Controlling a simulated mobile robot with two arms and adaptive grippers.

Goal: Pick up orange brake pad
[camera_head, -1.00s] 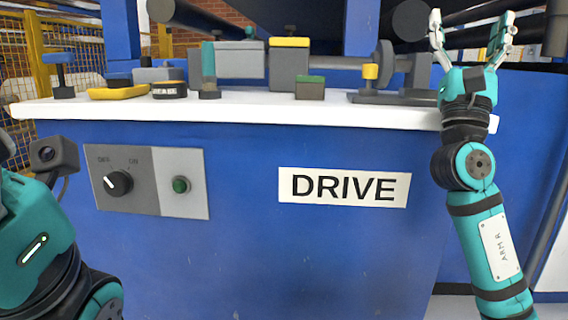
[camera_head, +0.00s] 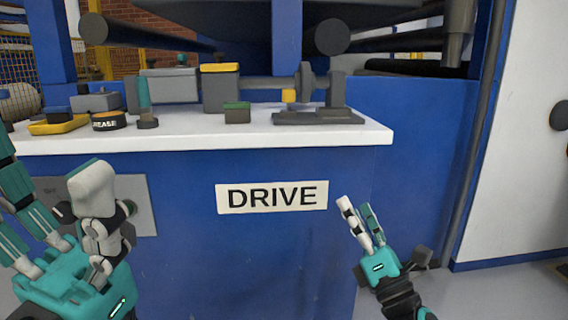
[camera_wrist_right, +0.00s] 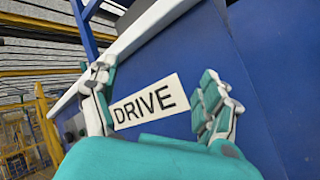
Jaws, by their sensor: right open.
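A small orange-yellow block (camera_head: 289,95), which looks like the brake pad, sits by the shaft just left of the grey disc (camera_head: 307,82) on the white bench top (camera_head: 200,137). My right gripper (camera_head: 356,205) is open and empty, below the bench top's front edge and right of the DRIVE sign. The right wrist view shows its fingers (camera_wrist_right: 158,75) apart with nothing between them; the pad is not seen there. My left gripper (camera_head: 48,172) is at the lower left in front of the control panel, its fingers spread with nothing seen between them.
A green-topped block (camera_head: 237,112), a yellow-topped housing (camera_head: 220,88), a grease tin (camera_head: 109,121) and a yellow tray (camera_head: 58,124) stand on the bench. Dark rollers (camera_head: 390,30) hang above. Open floor lies right of the blue cabinet (camera_head: 250,250).

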